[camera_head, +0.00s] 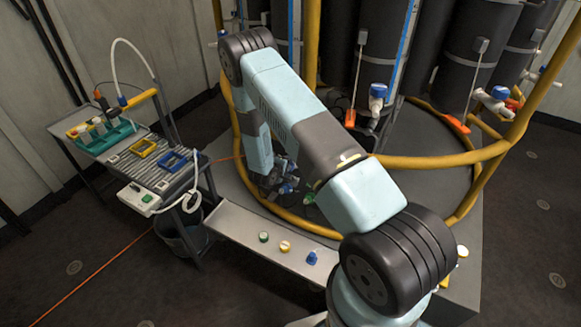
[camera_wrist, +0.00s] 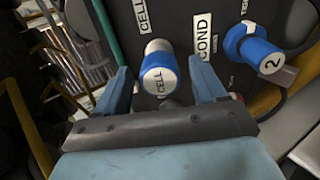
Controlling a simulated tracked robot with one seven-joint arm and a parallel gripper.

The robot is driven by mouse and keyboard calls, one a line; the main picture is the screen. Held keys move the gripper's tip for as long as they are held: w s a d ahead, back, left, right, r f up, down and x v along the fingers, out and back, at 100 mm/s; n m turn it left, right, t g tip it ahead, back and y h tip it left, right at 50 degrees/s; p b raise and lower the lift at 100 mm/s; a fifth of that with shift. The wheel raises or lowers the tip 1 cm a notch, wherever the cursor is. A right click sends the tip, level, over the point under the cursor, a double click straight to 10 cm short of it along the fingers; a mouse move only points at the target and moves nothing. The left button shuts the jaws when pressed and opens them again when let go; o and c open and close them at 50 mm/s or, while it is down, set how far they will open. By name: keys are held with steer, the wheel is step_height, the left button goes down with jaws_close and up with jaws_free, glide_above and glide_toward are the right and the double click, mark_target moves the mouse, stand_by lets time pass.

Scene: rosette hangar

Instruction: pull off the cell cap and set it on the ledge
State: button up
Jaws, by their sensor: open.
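The cell cap (camera_wrist: 155,76) is a cylinder with a blue band, a white-grey body and a white end face reading CELL. It sits on a dark panel (camera_wrist: 185,22) with a CELL label above it. My gripper (camera_wrist: 161,68) is open, with one blue finger on each side of the cap and a visible gap to both. In the head view my gripper (camera_head: 279,182) is low by the round platform, small and partly hidden by my arm. The ledge (camera_head: 232,226) is a pale shelf at the platform's front; a green cap (camera_head: 263,237), yellow cap (camera_head: 285,246) and blue cap (camera_head: 312,258) stand on it.
A blue connector marked 2 (camera_wrist: 262,55) sticks out right of my gripper. A yellow rail (camera_head: 440,158) rings the platform. A cart (camera_head: 150,165) with trays stands left, a bin (camera_head: 183,240) below it. The ledge's left end is bare.

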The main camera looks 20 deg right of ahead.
stand_by(0.3)
jaws_close()
stand_by(0.6)
steer(key=shift+v, duration=3)
